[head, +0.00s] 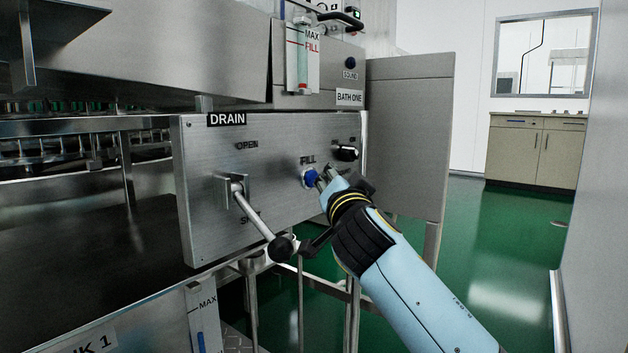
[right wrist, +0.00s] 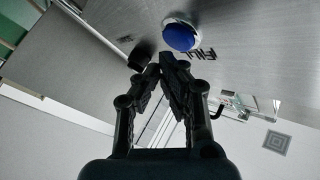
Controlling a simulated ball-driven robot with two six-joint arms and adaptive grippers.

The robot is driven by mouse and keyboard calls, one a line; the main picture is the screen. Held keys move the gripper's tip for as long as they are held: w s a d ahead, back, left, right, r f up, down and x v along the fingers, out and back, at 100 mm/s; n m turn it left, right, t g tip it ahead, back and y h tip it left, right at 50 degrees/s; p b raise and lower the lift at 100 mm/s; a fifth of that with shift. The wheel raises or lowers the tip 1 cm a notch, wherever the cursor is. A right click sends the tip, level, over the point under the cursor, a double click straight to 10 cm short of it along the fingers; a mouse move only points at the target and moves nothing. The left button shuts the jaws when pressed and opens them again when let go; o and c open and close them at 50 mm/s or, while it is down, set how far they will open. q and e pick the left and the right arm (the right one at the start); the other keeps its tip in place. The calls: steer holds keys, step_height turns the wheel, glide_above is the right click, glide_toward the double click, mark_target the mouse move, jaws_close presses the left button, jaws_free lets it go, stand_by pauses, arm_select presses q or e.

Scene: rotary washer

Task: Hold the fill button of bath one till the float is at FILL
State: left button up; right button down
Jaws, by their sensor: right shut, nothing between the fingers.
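The fill button (head: 309,177) is a blue dome in a pale ring on the steel panel, under the word FILL. My right gripper (head: 325,181) is shut and empty, its fingertips close to the button's right side in the head view. In the right wrist view the whole blue dome (right wrist: 181,37) shows uncovered just beyond the closed fingertips (right wrist: 168,62); contact cannot be told. My left gripper is not in view.
The drain lever (head: 262,218) with a black ball knob sticks out left of my right gripper. A black knob (head: 346,153) sits on the panel just right of the button. A wide steel side plate (head: 408,135) stands behind. Green floor is open to the right.

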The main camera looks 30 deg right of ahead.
stand_by(0.8)
steer(key=shift+w+a, duration=0.15)
steer(key=shift+w, duration=0.25)
steer(key=shift+b, duration=0.3)
steer(key=shift+w+a, duration=0.2)
steer(key=shift+w, duration=0.2)
stand_by(6.1)
